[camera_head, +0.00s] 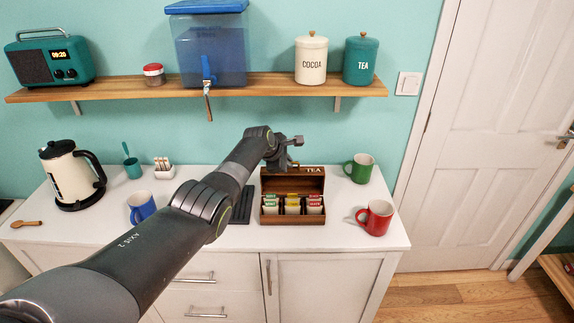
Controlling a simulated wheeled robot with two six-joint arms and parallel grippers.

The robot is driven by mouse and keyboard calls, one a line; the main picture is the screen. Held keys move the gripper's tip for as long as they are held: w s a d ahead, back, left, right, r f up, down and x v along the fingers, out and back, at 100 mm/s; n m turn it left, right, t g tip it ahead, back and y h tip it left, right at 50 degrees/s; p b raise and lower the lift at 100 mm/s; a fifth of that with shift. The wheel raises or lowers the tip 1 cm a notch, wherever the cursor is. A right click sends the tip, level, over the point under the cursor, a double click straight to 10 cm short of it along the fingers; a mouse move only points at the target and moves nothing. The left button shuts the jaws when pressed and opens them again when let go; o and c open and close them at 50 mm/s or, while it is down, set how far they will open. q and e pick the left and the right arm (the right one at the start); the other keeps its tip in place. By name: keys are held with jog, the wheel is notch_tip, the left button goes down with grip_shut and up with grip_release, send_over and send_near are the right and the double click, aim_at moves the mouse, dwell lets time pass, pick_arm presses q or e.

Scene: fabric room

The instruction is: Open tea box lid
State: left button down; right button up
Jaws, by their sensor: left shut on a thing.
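The wooden tea box (292,219) stands on the white counter in the middle of the picture. Its lid (312,183) is raised upright at the back, with "TEA" on its top edge. Several tea packets in green, yellow and red show in the compartments. My left gripper (292,163) is at the upper left edge of the raised lid and is shut on it. The fingertips are small and partly hidden by the wrist. My right gripper is not in the picture.
A green mug (361,169) and a red mug (376,217) stand right of the box. A blue mug (142,206), a kettle (72,176) and a wooden spoon (26,224) are at left. A shelf (270,88) with a water dispenser (209,52) and canisters hangs above.

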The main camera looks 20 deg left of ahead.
pick_arm(q)
jog(key=shift+w+r, duration=0.1)
jog(key=shift+w, duration=0.25)
jog(key=c, duration=1.6)
grip_release()
jog(key=shift+o, duration=0.2)
jog(key=shift+a, duration=0.1)
